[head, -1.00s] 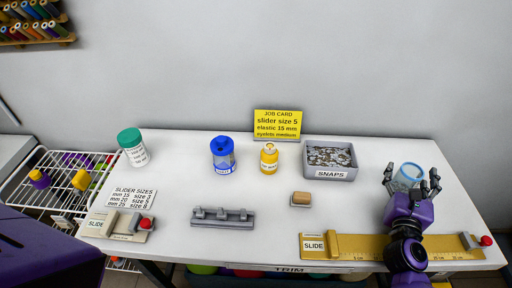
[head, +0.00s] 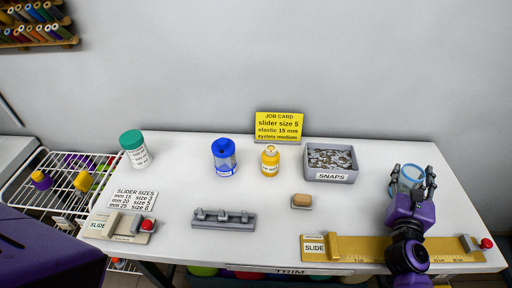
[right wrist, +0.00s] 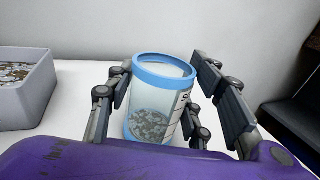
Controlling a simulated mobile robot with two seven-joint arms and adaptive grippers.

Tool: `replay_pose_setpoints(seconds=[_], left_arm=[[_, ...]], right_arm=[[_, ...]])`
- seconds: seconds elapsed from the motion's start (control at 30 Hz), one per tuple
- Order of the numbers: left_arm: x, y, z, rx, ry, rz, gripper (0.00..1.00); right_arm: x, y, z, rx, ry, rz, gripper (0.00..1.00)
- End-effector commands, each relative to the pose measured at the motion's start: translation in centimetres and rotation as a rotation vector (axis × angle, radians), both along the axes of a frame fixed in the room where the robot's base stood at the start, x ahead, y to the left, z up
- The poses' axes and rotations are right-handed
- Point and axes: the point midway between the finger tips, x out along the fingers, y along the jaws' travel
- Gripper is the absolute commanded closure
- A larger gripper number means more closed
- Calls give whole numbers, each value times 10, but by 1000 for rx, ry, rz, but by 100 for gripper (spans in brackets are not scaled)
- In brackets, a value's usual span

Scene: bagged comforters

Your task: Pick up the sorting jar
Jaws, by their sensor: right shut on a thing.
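The sorting jar (head: 411,175) is a clear jar with a light blue rim at the right end of the table. In the right wrist view the jar (right wrist: 158,100) stands about upright, with small grey pieces in its bottom and a label on its side. My right gripper (head: 411,186) is shut on the jar, with fingers on both sides of it. The gripper's fingers (right wrist: 165,95) also show in the right wrist view. I cannot tell whether the jar's base touches the table. My left gripper is not in view.
A grey snaps tray (head: 331,177) stands left of the jar. A yellow slide gauge (head: 380,250) lies along the front edge. A yellow bottle (head: 270,161), a blue-lidded jar (head: 224,158) and a green-lidded jar (head: 134,150) stand further left. The table around the jar is clear.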

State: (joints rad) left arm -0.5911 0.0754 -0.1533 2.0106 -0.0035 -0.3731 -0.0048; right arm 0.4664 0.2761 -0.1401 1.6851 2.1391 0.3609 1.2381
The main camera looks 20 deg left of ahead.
Motion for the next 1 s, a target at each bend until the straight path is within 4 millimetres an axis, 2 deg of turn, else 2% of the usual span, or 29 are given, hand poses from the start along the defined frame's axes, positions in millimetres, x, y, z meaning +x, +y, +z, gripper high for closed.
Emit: replay_pose_setpoints(seconds=[0.17,0.37,0.47,0.6,0.7,0.83,1.0], left_arm=[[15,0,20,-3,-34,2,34],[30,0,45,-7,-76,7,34],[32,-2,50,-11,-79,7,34],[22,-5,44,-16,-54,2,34],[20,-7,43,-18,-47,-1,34],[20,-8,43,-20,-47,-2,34],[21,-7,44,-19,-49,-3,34]], right_arm=[[1,-1,34,-1,-10,0,79],[-34,-2,78,-1,-14,1,79],[-55,-2,100,-1,-13,1,79],[-92,-3,105,1,-3,0,79],[-111,-4,113,0,-3,0,79],[-129,-5,120,0,-1,0,79],[-139,-5,124,1,-1,0,79]])
